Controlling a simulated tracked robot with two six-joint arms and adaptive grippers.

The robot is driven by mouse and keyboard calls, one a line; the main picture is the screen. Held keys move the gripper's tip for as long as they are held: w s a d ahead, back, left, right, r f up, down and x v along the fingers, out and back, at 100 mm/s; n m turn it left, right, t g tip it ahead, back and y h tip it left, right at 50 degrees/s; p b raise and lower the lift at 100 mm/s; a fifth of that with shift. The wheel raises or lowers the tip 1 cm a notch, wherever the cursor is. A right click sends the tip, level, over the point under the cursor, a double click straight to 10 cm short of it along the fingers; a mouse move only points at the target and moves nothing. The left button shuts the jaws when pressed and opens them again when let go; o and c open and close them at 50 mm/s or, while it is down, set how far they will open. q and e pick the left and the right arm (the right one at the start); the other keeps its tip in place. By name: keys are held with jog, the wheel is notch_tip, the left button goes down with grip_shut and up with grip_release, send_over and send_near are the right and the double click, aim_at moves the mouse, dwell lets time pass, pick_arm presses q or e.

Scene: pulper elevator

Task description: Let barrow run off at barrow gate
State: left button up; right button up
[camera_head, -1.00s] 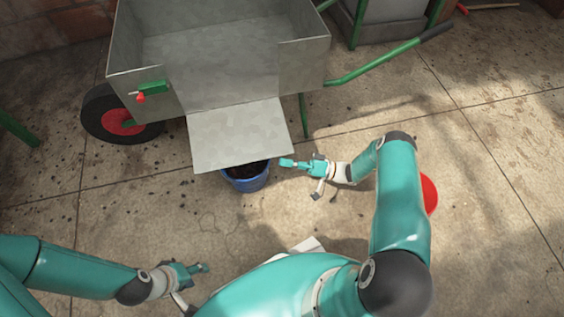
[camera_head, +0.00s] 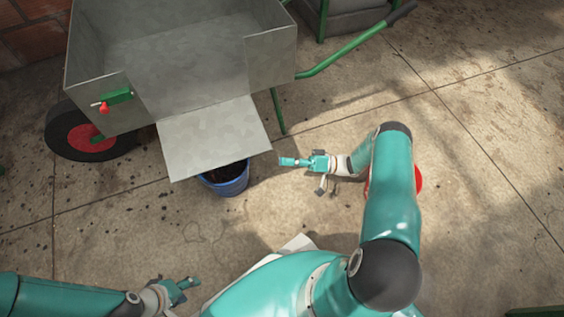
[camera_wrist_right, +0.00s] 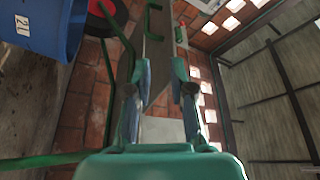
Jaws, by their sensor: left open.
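A grey metal barrow (camera_head: 110,55) with green handles stands at the upper left in the head view. Its gate (camera_head: 215,135) hangs open, sloping down and out over a blue bucket (camera_head: 226,186) with dark stuff inside. A green and red latch (camera_head: 116,97) sits on the barrow's side, left of the gate. My right gripper (camera_head: 284,162) is just right of the gate's lower right corner, apart from it. In the right wrist view its fingers (camera_wrist_right: 163,72) stand apart with nothing between them. My left gripper (camera_head: 189,286) is open and empty, low over the floor near the bottom edge.
The barrow's red-hubbed wheel (camera_head: 85,133) is on the left. A green handle (camera_head: 350,50) reaches out to the right above the floor. A red thing (camera_head: 418,179) is partly hidden behind my right arm. The concrete floor (camera_head: 480,130) at right is mostly clear.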

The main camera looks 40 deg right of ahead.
jog(key=b+v, duration=0.6)
jog(key=v, duration=0.3)
jog(key=shift+d+f, duration=0.25)
jog(key=shift+d, duration=0.1)
dwell(0.3)
dwell(0.4)
